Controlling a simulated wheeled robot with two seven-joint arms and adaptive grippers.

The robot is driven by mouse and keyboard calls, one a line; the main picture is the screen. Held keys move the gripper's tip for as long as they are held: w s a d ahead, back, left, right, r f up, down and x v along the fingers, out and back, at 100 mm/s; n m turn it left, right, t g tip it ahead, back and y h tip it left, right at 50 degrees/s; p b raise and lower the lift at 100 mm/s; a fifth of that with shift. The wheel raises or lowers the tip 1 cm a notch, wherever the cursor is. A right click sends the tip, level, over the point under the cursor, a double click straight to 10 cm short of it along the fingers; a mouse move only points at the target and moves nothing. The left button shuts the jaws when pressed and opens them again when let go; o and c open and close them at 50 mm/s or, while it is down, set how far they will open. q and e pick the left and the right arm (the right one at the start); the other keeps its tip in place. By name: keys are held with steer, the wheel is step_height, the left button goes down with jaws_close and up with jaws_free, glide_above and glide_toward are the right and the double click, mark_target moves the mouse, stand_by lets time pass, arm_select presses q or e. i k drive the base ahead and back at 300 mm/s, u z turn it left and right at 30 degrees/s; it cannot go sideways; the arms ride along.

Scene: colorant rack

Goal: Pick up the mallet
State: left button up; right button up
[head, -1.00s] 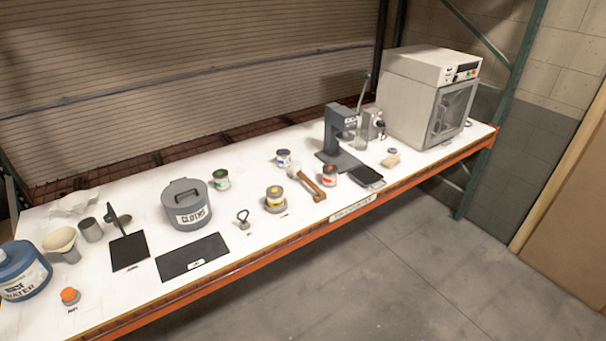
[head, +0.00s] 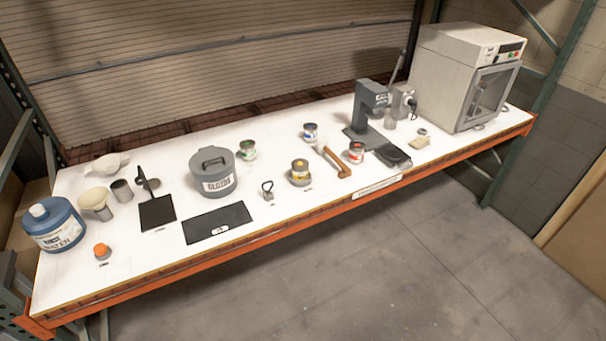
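The mallet (head: 337,161) lies on the white shelf top, right of the middle in the head view. Its brown wooden part points toward the front edge, and a pale part extends toward the back left. It lies between a yellow-labelled tin (head: 300,173) and a red-labelled tin (head: 355,153), apart from the grippers. Neither of my grippers shows in the head view.
The white shelf (head: 290,213) has an orange front beam. A grey lidded pot (head: 211,173), black mat (head: 217,222), blue water jug (head: 53,226), grey press (head: 369,112) and white oven (head: 462,78) stand on it. The floor in front is clear.

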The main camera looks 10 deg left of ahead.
mark_target(322, 149)
steer(key=z, duration=0.25)
steer(key=k, duration=0.3)
steer(key=z, duration=1)
steer(key=k, duration=1.05)
steer(key=z, duration=1)
steer(key=i, duration=1.45)
steer(key=u, duration=0.3)
steer(key=i, duration=1.5)
steer(key=u, duration=1.6)
steer(key=i, duration=0.9)
steer(key=u, duration=0.85)
